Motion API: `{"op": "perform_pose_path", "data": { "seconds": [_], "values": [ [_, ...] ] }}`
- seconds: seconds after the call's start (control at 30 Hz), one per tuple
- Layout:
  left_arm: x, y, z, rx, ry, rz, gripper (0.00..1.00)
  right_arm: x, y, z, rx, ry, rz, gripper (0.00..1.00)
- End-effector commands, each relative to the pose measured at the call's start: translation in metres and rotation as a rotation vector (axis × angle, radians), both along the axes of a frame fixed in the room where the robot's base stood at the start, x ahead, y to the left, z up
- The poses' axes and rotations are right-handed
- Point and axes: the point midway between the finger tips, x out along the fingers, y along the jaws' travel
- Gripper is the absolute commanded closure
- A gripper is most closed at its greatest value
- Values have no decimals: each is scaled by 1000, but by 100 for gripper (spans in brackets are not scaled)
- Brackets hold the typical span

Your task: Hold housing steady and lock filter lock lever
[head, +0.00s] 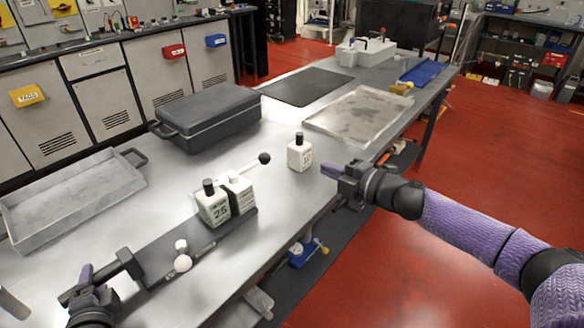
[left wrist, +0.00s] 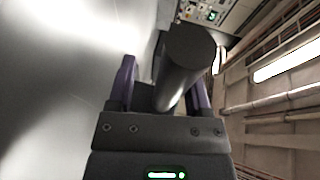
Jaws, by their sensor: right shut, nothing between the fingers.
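A dark housing base (head: 165,255) lies along the front of the bench. Two white blocks, one marked 25 (head: 213,207), stand at its far end. A lever with a black ball (head: 264,158) points right from behind them. A dark bar (head: 100,277) sticks out at the near end. My left gripper (head: 85,287) has its fingers apart on both sides of it; the left wrist view shows the bar as a dark cylinder (left wrist: 185,65), with a gap on its left. My right gripper (head: 338,174) is shut and empty, right of another white block (head: 299,154).
A grey tray (head: 75,205) and a dark case (head: 205,115) stand on the left and back of the bench. A shallow tray (head: 358,118) and a black mat (head: 306,87) lie further back.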

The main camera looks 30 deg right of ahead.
Motion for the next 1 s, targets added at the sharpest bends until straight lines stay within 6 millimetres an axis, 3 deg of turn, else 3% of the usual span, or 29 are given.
{"op": "perform_pose_path", "data": {
  "seconds": [0.1,0.4,0.47,0.8,1.0],
  "values": [
    [1,0,1,-1,-3,0,21,0,0,0,0,0,0,100],
    [-3,0,4,-1,-8,1,21,0,0,0,0,0,0,100],
    [-12,0,5,-3,-8,1,21,0,0,0,0,0,0,100],
    [-99,-2,20,-1,-3,-2,21,0,0,0,0,0,0,100],
    [-117,-2,24,-1,-5,0,21,0,0,0,0,0,0,100]
  ]
}}
